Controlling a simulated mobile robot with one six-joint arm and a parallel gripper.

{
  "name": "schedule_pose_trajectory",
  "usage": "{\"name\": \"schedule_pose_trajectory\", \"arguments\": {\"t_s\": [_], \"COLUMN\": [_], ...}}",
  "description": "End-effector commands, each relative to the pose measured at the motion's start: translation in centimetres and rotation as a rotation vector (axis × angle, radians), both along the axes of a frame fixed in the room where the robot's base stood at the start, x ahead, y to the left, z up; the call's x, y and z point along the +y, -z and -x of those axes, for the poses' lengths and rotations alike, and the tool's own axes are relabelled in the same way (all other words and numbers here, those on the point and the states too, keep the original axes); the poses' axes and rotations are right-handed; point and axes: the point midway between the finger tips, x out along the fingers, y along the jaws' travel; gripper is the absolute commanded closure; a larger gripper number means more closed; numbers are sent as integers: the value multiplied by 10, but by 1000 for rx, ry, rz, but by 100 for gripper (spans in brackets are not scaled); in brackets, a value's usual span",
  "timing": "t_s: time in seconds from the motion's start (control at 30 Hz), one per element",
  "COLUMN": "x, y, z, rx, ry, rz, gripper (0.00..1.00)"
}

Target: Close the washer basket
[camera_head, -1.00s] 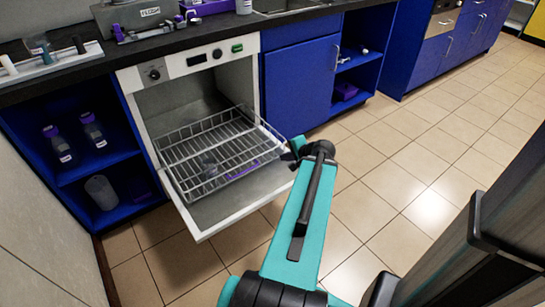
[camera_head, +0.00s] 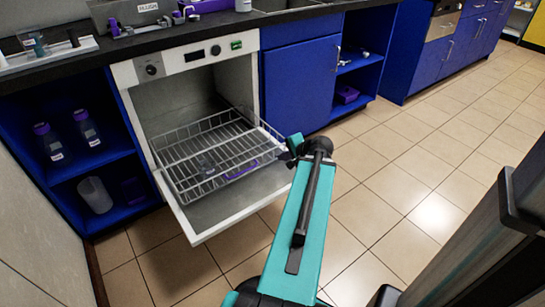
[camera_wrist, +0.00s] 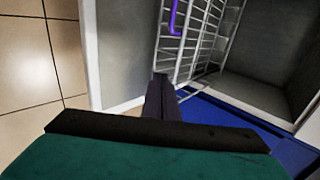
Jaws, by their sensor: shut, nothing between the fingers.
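The washer's white wire basket (camera_head: 188,158) is slid out of the chamber and lies over the lowered door (camera_head: 218,222). A small clear vessel (camera_head: 206,165) and a purple item (camera_head: 241,170) lie in it. My gripper (camera_head: 292,152) is at the right edge of the door, beside the basket's right front corner. In the wrist view my gripper (camera_wrist: 162,82) is shut and empty, its tips close to the basket's wires (camera_wrist: 190,45). I cannot tell whether they touch. The washer chamber (camera_wrist: 266,62) is open at the right of that view.
Blue open shelves (camera_head: 60,175) with bottles stand left of the washer. A closed blue cabinet (camera_head: 300,85) stands to its right. The dark worktop (camera_head: 205,30) runs above. The tiled floor (camera_head: 400,190) on the right is clear.

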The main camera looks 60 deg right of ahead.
Motion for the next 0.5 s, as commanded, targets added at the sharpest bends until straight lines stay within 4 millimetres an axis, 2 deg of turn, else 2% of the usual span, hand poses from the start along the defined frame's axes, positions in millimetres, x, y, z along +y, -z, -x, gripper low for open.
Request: {"name": "schedule_pose_trajectory", "arguments": {"t_s": [0.43, 0.5], "x": [-3, -7], "y": [12, 18], "z": [-9, -16], "rx": [0, 1], "ry": [-1, -1], "rz": [1, 0], "gripper": [100, 100]}}
